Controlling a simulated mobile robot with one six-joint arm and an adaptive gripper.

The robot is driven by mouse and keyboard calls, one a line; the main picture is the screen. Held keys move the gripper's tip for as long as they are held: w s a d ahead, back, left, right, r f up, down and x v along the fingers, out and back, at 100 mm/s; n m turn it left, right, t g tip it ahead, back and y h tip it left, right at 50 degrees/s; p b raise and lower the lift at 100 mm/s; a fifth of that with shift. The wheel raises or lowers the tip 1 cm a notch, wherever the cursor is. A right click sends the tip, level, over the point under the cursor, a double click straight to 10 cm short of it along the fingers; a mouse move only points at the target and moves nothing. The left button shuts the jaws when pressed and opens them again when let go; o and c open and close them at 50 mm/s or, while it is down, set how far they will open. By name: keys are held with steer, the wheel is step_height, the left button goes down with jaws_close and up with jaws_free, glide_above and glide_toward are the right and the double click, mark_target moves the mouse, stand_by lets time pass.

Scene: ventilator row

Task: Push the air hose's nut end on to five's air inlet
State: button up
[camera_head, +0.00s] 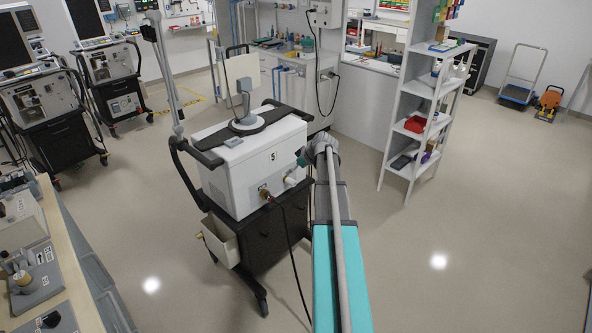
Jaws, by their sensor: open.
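The ventilator marked 5 (236,172) is a white box on a dark wheeled cart in the middle of the view. A small brass-coloured fitting (264,194) shows low on its front face, where the air inlet seems to be. A thin black hose (288,245) runs from beside this fitting down to the floor. I cannot tell whether its nut end is seated on the inlet or only close to it. My arm reaches from the bottom up to the machine's right side. My gripper is hidden behind my wrist and arm links.
A white port (291,182) and a teal part sit right of the brass fitting. Other ventilators (45,105) stand at the far left, a bench at lower left. A white shelf (422,120) stands behind right.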

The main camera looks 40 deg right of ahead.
steer(key=shift+s+r+p, duration=0.15)
steer(key=shift+r+p, duration=0.3)
steer(key=shift+r, duration=0.25)
steer(key=s+a+f+m+g, duration=0.1)
steer(key=s+a+g, duration=0.1)
steer(key=a, duration=1.1)
steer(key=s+a+f+g, duration=0.2)
steer(key=a, duration=1)
steer(key=s+a+m+g+h, duration=0.1)
steer(key=s+a+g, duration=0.1)
steer(key=s+a, duration=0.4)
steer(key=s+a+m+g+h, duration=0.1)
steer(key=s+a, duration=0.6)
steer(key=a, duration=0.6)
steer(key=shift+s+a+f+g+p, duration=0.15)
steer(key=shift+a+f+g+p, duration=0.15)
steer(key=shift+f+g+p, duration=0.1)
